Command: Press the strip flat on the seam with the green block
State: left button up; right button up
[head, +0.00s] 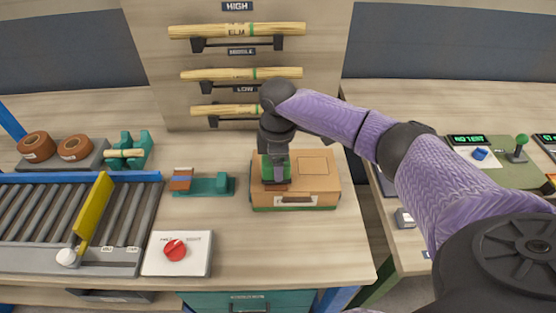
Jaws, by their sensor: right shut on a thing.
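My right gripper (275,155) points straight down over the left part of a tan wooden box (318,172). It is shut on a green block (280,172), partly hidden by the fingers. A short reddish-brown strip (277,187) shows just under the block, on the box top. The block seems to rest on the strip, but I cannot tell whether they touch. The seam itself cannot be made out. My left gripper is not in view.
Further left are a roller conveyor with a yellow gate (93,210), brown tape rolls (75,148) and a red knob (175,250).

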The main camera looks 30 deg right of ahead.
jog(key=shift+f, duration=0.1)
jog(key=shift+f, duration=0.15)
dwell(0.7)
